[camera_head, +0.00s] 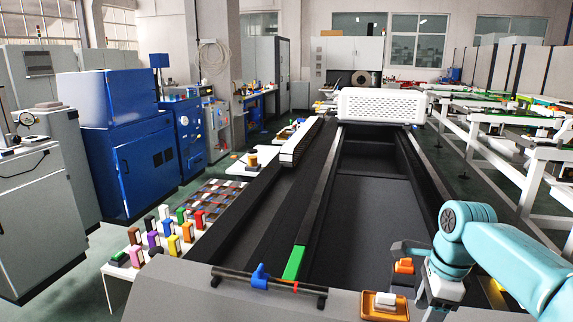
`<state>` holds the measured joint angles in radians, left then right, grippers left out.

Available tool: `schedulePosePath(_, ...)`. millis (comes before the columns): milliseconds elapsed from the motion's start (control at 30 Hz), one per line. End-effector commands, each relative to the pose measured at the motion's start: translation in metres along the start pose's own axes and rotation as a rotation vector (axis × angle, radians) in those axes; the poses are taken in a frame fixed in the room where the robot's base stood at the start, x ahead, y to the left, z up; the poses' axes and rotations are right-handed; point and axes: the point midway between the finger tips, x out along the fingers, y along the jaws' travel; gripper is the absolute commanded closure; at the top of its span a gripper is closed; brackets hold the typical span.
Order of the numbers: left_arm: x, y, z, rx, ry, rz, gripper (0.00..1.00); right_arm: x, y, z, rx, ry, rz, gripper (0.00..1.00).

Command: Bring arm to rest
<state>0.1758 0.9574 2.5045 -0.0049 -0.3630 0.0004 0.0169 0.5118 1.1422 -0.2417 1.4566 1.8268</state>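My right arm (505,252) is teal and comes in from the right edge. Its grey gripper (412,274) is low at the right front, with its fingers apart. A small orange block (404,266) shows between the fingers in the picture; I cannot tell whether it touches them. My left arm and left gripper are not in view.
A white block on an orange-brown base (385,301) is near the gripper. A dark bar with a blue clamp (260,277) and a green strip (294,263) are at the front middle. Several coloured blocks stand on a white table (117,285) at left. The dark bed (372,215) is clear.

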Motion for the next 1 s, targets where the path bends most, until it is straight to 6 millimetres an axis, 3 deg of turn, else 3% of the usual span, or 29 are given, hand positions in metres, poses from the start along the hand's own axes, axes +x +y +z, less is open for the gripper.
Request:
schedulePosePath(133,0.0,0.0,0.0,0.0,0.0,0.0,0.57,0.001,-0.002,0.001,-0.001,0.0,0.0,0.42)
schedulePosePath(233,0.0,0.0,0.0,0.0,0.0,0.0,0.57,0.033,-0.001,-0.007,0.012,0.017,0.073,0.42)
schedulePosePath(367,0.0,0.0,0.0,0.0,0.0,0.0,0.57,0.069,0.014,-0.008,0.003,0.034,0.179,0.42)
schedulePosePath(667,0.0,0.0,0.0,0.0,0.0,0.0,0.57,0.175,0.066,0.0,-0.09,0.012,0.377,0.42)
schedulePosePath(767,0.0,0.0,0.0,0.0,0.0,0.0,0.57,0.226,0.1,0.006,-0.196,-0.036,0.436,0.42)
schedulePosePath(833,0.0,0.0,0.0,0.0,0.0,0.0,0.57,0.268,0.135,0.012,-0.307,-0.097,0.467,0.42)
schedulePosePath(900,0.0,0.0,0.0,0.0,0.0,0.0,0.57,0.307,0.179,0.02,-0.449,-0.176,0.477,0.42)
schedulePosePath(1000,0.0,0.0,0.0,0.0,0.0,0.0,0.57,0.348,0.245,0.03,-0.686,-0.294,0.431,0.42)
